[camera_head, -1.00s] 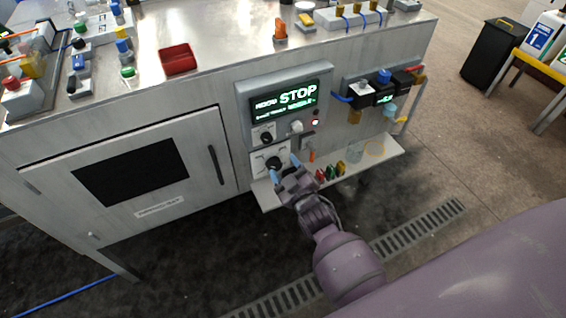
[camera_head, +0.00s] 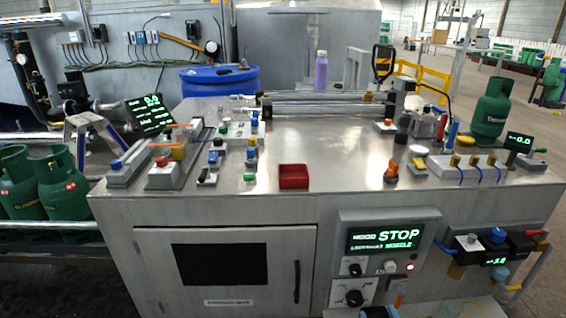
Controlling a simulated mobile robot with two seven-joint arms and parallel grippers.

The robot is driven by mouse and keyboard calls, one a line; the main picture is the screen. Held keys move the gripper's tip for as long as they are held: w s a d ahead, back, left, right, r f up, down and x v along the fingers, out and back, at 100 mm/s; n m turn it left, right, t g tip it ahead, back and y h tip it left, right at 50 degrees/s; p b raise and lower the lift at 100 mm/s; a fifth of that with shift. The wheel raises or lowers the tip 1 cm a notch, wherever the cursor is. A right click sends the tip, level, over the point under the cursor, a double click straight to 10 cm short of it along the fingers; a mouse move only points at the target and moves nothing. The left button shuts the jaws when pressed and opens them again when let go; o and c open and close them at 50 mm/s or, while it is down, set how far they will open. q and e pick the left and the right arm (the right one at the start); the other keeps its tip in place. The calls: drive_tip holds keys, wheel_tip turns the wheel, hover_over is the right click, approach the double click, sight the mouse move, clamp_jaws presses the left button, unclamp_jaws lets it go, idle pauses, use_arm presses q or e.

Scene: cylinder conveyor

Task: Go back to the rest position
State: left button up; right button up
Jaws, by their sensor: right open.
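Only the tips of my right gripper (camera_head: 379,308) show, at the bottom edge of the head view. It is open, just right of the lower black knob (camera_head: 354,298) on the control panel (camera_head: 340,243) at the bench front. Nothing shows between its fingers; whether it touches the panel is unclear. The rest of my right arm is below the picture. My left gripper is not in view. The panel's display (camera_head: 384,239) reads STOP in green letters.
More green cylinders (camera_head: 60,185) stand at the left. A blue drum (camera_head: 220,80) is behind. Open floor lies at the far right.

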drive_tip(key=s+d+f+g+p, duration=0.1)
drive_tip(key=s+d+g+p, duration=0.1)
drive_tip(key=s, duration=1)
drive_tip(key=s+d+m+g+p, duration=0.1)
drive_tip(key=s+d+g+p, duration=0.1)
drive_tip(key=s, duration=1)
drive_tip(key=shift+s+d+f+m+g, duration=0.3)
drive_tip(key=shift+d+f+g, duration=0.1)
drive_tip(key=shift+d, duration=0.25)
